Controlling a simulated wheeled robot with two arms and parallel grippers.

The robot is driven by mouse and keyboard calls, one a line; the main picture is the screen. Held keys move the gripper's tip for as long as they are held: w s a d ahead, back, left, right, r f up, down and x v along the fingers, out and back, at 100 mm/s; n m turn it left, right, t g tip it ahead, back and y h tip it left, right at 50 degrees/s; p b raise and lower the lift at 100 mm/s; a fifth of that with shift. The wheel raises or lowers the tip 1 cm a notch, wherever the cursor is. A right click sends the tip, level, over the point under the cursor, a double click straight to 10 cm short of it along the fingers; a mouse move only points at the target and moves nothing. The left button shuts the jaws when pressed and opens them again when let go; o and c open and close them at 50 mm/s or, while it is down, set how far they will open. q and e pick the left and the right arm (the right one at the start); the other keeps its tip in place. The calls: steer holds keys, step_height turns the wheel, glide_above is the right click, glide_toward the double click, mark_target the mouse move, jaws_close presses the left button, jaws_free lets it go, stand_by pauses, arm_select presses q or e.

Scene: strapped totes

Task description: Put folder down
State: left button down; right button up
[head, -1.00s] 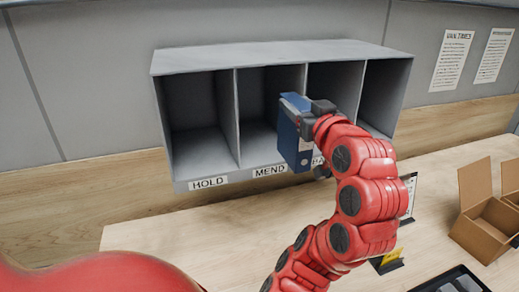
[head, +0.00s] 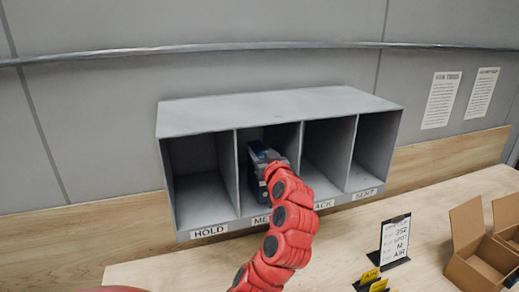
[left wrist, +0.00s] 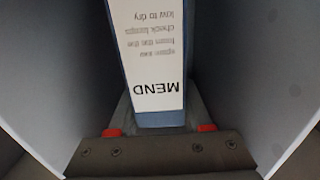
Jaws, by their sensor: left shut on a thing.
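The blue folder (head: 257,154) stands upright inside the MEND compartment of the grey four-slot shelf (head: 280,107). My left gripper (head: 272,166) reaches into that compartment and is shut on the folder. In the left wrist view the folder (left wrist: 150,119) shows its white spine label reading MEND, upside down, between the compartment walls. The left gripper's red-tipped fingers (left wrist: 159,130) are at its near end. Whether the folder's base touches the compartment floor is hidden. My right gripper is not in view.
The HOLD compartment (head: 203,195) is empty, as are the two compartments to the right, marked ACK (partly hidden) and SENT. A printed card on a stand (head: 394,240), yellow tags (head: 371,276) and open cardboard boxes (head: 480,262) are on the table at right.

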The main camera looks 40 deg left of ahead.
arm_select(q)
steer(key=shift+f, duration=0.45)
steer(key=shift+f, duration=0.2)
steer(key=shift+c, duration=1.6)
jaws_free()
steer(key=shift+r, duration=0.2)
steer(key=shift+s+d+f, duration=0.15)
steer(key=shift+d, duration=0.25)
steer(key=b+v, duration=0.4)
steer(key=v, duration=0.7)
steer(key=shift+d, duration=0.15)
